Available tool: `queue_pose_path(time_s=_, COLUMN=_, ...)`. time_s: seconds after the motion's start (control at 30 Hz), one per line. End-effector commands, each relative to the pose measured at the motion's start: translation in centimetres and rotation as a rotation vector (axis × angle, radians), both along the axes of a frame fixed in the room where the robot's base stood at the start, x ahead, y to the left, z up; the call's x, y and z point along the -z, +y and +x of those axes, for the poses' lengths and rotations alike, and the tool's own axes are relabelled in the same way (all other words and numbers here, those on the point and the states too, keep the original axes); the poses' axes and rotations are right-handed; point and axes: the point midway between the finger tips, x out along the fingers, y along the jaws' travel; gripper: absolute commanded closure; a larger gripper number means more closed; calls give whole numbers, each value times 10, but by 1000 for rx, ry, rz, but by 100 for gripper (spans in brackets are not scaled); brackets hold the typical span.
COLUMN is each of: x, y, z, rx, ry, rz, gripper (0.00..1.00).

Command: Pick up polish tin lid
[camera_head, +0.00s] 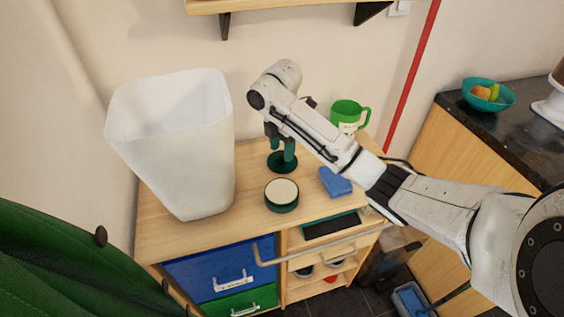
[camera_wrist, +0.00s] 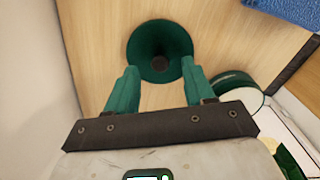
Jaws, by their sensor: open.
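The polish tin lid (camera_head: 282,164) looks like a dark green disc lying on the wooden cabinet top. In the wrist view the lid (camera_wrist: 150,34) is round, with a darker small round middle; I cannot tell whether that is a knob or a hollow. My gripper (camera_head: 281,152) points down over the lid. Its two green fingers are apart, and in the wrist view my gripper (camera_wrist: 160,74) has nothing between its fingers. The fingertips overlap the lid's near edge in that view; contact is unclear. The round green tin with a cream top (camera_head: 281,193) stands just in front of the lid.
A tall white bin (camera_head: 180,145) stands left on the cabinet top (camera_head: 160,232). A blue sponge-like block (camera_head: 335,182) lies right of the lid, and a green mug (camera_head: 348,114) stands behind at the wall. A wooden shelf (camera_head: 290,6) hangs above.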

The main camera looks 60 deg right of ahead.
Motion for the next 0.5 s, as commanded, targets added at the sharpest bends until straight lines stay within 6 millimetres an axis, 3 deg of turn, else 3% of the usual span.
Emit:
queue_pose_path(time_s=0.2, x=20, y=-1, z=-1, rx=3, ry=0, rz=-2, gripper=47)
queue_pose_path(time_s=0.43, x=21, y=-1, z=0, rx=2, ry=-1, rz=-3, gripper=47)
queue_pose_path(time_s=0.5, x=21, y=-1, z=0, rx=2, ry=-1, rz=-3, gripper=53)
